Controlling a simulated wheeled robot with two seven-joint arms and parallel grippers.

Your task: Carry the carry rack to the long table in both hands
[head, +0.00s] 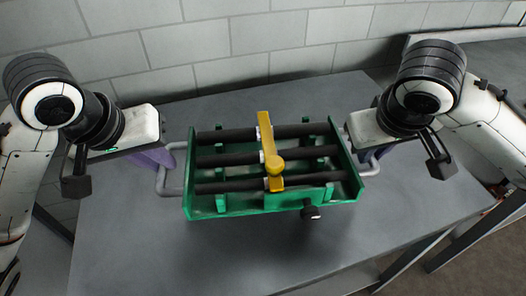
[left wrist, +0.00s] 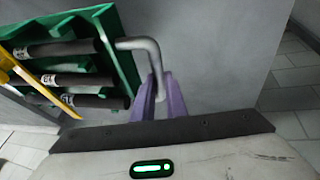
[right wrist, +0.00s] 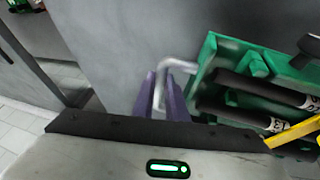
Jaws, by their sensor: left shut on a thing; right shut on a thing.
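The carry rack (head: 230,207) is a green frame holding several black rods, with a yellow bar (head: 265,130) across the middle and a black knob at its front. It is over a grey table (head: 240,255); I cannot tell whether it touches the top. My left gripper (head: 166,160) is shut on the grey handle at the rack's left end; its purple fingers (left wrist: 160,97) show around the handle in the left wrist view. My right gripper (head: 372,155) is shut on the right handle, with purple fingers (right wrist: 160,95) around it in the right wrist view. The rack looks about level.
A pale block wall (head: 210,45) stands behind the table. Bare tabletop lies in front of the rack and at both sides. Another grey surface (head: 490,45) shows at the far right. Tiled floor (left wrist: 300,120) shows beyond the table edge in the left wrist view.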

